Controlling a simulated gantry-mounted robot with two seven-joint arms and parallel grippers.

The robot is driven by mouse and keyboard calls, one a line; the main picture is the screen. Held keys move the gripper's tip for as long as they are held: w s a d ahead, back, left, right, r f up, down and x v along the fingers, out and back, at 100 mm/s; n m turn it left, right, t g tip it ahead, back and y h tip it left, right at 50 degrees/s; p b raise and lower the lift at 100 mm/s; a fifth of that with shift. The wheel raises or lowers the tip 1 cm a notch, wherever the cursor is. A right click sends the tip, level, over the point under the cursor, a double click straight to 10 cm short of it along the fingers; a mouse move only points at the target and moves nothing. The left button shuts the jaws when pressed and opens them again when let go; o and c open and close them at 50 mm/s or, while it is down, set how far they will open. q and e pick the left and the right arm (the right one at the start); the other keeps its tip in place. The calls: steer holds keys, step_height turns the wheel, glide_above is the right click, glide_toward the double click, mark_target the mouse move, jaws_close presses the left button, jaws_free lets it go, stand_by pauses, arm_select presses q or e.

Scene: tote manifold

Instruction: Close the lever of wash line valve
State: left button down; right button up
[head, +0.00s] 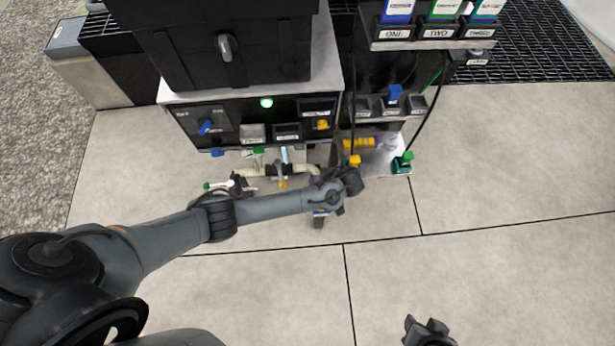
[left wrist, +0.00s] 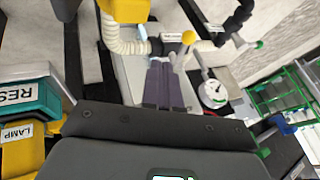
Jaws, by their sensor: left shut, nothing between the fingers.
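The pipe manifold (head: 280,172) sits low in front of the black-and-white unit. It carries a white lever with a green tip (head: 208,185) and a yellow-tipped lever (head: 282,184). In the left wrist view the yellow tip (left wrist: 189,37) and green tip (left wrist: 258,43) show beyond my fingers. A white label (left wrist: 172,37) there is too small to read, so I cannot tell which lever is the wash line valve. My left gripper (left wrist: 165,86) is shut and empty near the pipes; in the head view my arm partly hides it. My right gripper (head: 425,330) shows only partly at the bottom edge.
A round gauge (left wrist: 214,93) and a white corrugated hose (left wrist: 120,36) are close to my left fingers. Yellow and teal blocks (left wrist: 30,100) stand at left in that view. A green valve (head: 404,160) is at the manifold's right. The front floor is clear.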

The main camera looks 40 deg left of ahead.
mark_target(280, 174)
arm_select(q)
steer(key=s+a+f+b, duration=0.2)
steer(key=a+f+b, duration=0.4)
steer(key=a+f, duration=0.2)
steer(key=shift+s+f, duration=0.15)
steer(key=shift+s, duration=0.1)
arm_select(e)
step_height(280, 174, down, 7)
